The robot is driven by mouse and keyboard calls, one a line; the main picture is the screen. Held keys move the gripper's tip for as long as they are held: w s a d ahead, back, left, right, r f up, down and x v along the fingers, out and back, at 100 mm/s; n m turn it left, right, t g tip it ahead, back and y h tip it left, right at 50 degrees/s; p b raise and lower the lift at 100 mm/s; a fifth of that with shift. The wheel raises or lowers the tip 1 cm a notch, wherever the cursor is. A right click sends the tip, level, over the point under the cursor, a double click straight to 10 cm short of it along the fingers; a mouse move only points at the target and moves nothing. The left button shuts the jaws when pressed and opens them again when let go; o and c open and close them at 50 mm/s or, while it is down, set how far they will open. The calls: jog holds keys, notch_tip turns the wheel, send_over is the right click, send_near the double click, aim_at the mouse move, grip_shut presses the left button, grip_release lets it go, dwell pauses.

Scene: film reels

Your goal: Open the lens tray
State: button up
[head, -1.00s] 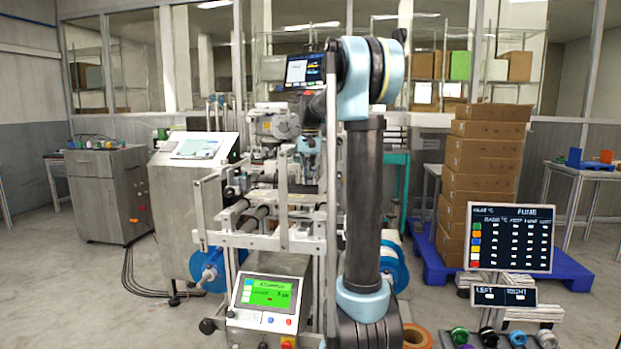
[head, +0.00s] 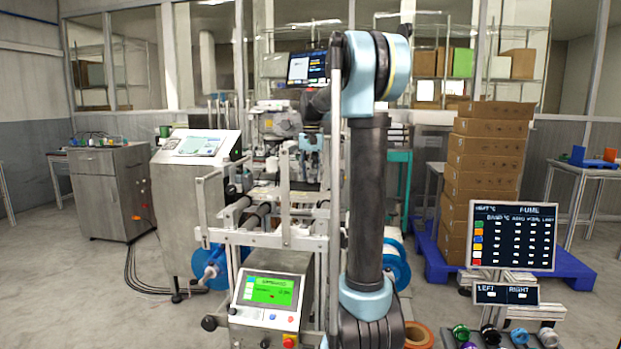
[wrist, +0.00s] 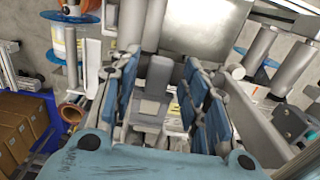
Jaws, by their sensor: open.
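My gripper (head: 310,160) is small in the head view, in front of the upper part of the machine (head: 285,218). In the wrist view my gripper (wrist: 165,100) has its blue-and-grey fingers spread apart, with nothing held between them. A grey upright part with a pale block (wrist: 152,105) shows behind the gap between the fingers; I cannot tell whether it touches them. I cannot pick out the lens tray with certainty in either view. My arm hides the right side of the machine in the head view.
A control panel with a green screen (head: 270,290) stands low at the front. Grey rollers (head: 240,212) cross the machine's middle. Stacked cartons (head: 484,170) on a blue pallet (head: 570,272) and a dark board (head: 512,237) are at the right. Open floor lies at the left.

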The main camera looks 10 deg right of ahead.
notch_tip(320, 180, up, 12)
jog(key=shift+f, duration=0.25)
dwell(0.4)
jog(key=s+d+f+n+t, duration=0.1)
jog(key=s+f, duration=0.6)
jog(key=s, duration=0.4)
jog(key=s+d+f+n, duration=0.1)
jog(key=s+f, duration=0.7)
jog(key=s, duration=0.4)
jog(key=s+f+n, duration=0.1)
jog(key=s+f, duration=0.7)
jog(key=f, duration=0.2)
jog(key=s+f+t, duration=0.1)
jog(key=s+f, duration=0.7)
jog(key=f, duration=0.2)
jog(key=shift+f+n, duration=0.3)
jog(key=shift+n, duration=0.1)
jog(key=shift+s, duration=0.1)
jog(key=shift+w+f, duration=0.2)
jog(key=shift+w, duration=0.25)
